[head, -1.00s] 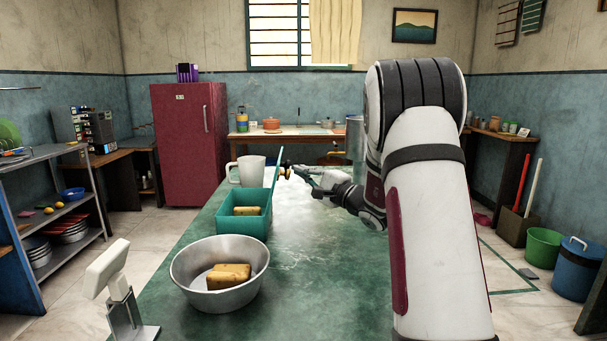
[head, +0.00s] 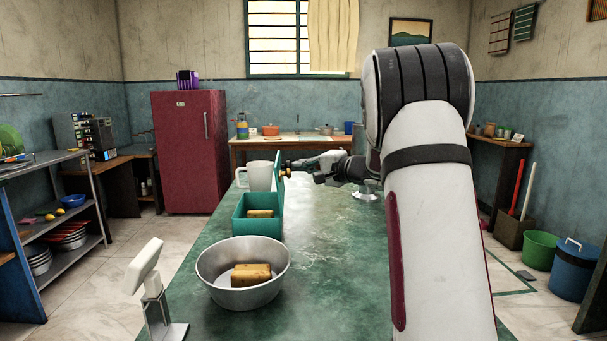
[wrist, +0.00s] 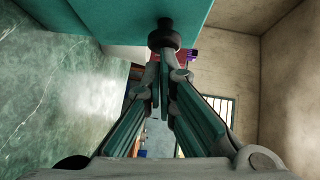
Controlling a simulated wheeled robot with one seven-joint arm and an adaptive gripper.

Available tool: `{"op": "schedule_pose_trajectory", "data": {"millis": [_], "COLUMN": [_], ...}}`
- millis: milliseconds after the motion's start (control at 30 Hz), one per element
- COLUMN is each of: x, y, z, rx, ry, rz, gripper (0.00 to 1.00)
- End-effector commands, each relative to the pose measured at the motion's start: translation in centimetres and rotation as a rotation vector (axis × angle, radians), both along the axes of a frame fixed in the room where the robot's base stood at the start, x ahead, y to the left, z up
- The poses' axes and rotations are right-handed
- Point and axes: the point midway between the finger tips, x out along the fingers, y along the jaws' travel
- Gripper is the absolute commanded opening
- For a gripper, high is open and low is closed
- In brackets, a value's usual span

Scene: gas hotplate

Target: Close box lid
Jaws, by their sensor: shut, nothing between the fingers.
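The open teal box (head: 252,230) stands on the green counter with a yellow-brown block (head: 260,213) inside. Its teal lid (head: 278,185) stands raised, roughly upright, along the box's right side. My gripper (head: 290,170) is beside the lid, on its right. In the wrist view, my gripper (wrist: 165,62) has its fingers together with nothing between them. A dark round knob (wrist: 163,36) on the teal lid surface (wrist: 110,18) is right at the fingertips; I cannot tell whether they touch it.
A metal bowl (head: 243,290) holding another block stands in front of the box. A white mug (head: 258,175) stands behind it. A white stand-like device (head: 148,275) is at the front left. The green counter (head: 335,260) is clear right of the box.

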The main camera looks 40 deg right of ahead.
Motion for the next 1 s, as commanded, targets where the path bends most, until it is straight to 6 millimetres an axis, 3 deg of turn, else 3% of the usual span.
{"op": "schedule_pose_trajectory", "data": {"millis": [500, 1000], "x": [2.9, 4.9], "y": [4.4, 7.4], "z": [2.1, 1.7], "rx": [-0.41, -0.698], "ry": [0.275, 0.475], "rz": [0.004, 0.004], "gripper": [0.0, 0.0]}}
